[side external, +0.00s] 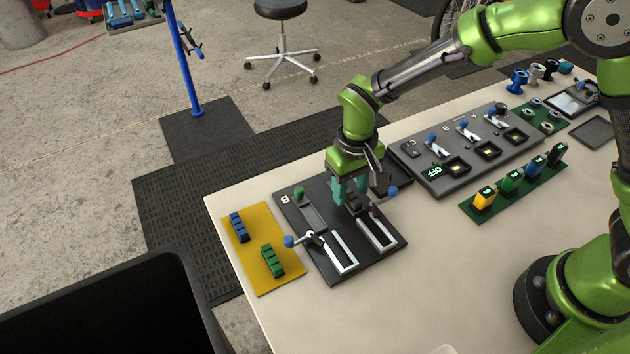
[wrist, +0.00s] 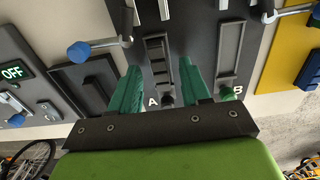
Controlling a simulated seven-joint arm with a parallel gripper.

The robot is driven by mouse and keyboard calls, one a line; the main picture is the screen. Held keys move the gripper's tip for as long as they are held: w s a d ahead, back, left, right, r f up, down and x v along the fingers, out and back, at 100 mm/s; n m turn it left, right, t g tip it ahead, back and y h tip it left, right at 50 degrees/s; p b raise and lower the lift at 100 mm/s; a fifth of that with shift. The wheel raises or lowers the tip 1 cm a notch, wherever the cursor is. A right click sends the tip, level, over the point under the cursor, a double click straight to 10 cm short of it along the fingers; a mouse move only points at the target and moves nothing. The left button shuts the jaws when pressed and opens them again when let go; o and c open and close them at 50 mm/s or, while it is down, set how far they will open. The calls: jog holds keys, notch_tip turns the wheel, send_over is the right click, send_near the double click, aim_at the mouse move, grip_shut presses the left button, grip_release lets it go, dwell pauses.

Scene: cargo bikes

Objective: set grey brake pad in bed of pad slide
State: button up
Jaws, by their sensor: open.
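The grey brake pad (wrist: 157,55) is a dark ribbed block. It appears to sit in the bed of the slide marked A, lined up with the channel; whether it is fully seated I cannot tell. In the side view the pad (side external: 352,201) is partly hidden by my fingers. My gripper (side external: 350,190) is open, with its teal fingers low over the dark slide board (side external: 330,272). In the wrist view the fingers (wrist: 159,66) stand on either side of the pad with visible gaps. The slide marked B (side external: 314,217) has an empty bed.
Blue-knobbed levers (side external: 290,241) stick out from the slides. A yellow mat (side external: 254,283) with a blue pad (side external: 239,227) and a green pad (side external: 272,261) lies left. A grey switch panel (side external: 465,180) and a green strip of coloured blocks (side external: 515,190) lie right. The front table is clear.

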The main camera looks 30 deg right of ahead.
aim_at(350, 194)
notch_tip(350, 194, up, 15)
jog(key=s+d+r+m+t+y, duration=0.1)
jog(key=s+d+r+m+t, duration=0.1)
jog(key=s+d, duration=0.5)
jog(key=s+d+r+m+t+y, duration=0.1)
jog(key=s+d+r+m+t, duration=0.1)
jog(key=s+d+r+t, duration=0.2)
jog(key=s+d+t, duration=0.1)
jog(key=s+d, duration=0.2)
jog(key=d, duration=0.2)
jog(key=shift+s+r, duration=0.2)
jog(key=shift+r, duration=0.15)
